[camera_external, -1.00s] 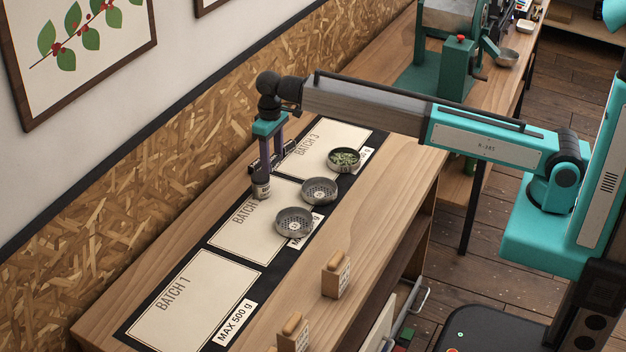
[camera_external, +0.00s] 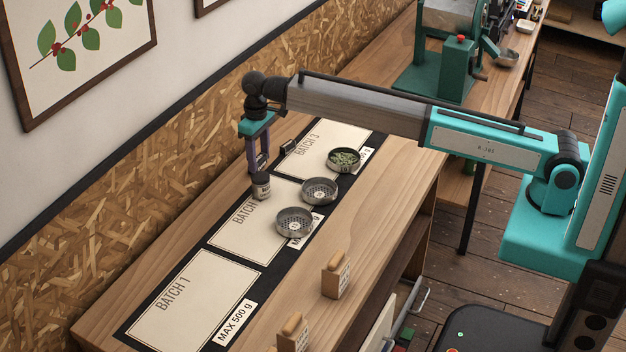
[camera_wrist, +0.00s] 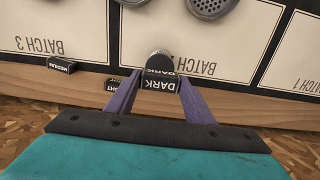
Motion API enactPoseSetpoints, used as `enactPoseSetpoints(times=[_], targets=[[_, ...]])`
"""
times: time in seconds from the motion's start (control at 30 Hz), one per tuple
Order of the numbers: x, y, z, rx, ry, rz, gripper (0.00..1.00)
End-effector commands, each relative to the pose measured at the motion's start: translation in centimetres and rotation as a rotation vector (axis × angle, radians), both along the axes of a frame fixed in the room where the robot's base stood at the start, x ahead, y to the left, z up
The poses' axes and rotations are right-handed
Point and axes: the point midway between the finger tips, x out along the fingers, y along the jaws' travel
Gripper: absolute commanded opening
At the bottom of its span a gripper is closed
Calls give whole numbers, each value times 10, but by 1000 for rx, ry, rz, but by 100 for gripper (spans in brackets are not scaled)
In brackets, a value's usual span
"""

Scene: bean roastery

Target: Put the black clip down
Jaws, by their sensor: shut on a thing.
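The black clip (camera_wrist: 159,84), lettered DARK, is between the purple fingers of my gripper (camera_wrist: 157,92) in the wrist view. My gripper is shut on it. I cannot tell whether the clip touches the can. In the external view the clip is hard to make out at the fingertips.
A black MEDIUM block (camera_wrist: 62,65) and another partly hidden black block (camera_wrist: 112,84) lie near the wall side. Two perforated round tins (camera_external: 294,222) and one with green beans (camera_external: 344,159) stand on the right. The BATCH 1 card (camera_external: 193,300) is bare.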

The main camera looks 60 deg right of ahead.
Motion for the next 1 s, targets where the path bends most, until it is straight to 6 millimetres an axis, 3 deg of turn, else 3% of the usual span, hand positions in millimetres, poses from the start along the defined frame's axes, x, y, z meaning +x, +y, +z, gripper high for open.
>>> enactPoseSetpoints(times=[0.03,0.2,0.73,0.77,0.83,1.0], targets=[[-1,0,-14,0,2,0,27],[-2,0,-32,0,2,0,27],[-2,0,-36,0,2,0,27],[-2,0,-36,0,2,0,51],[-1,0,-36,0,2,0,63],[-2,0,-36,0,2,0,66]])
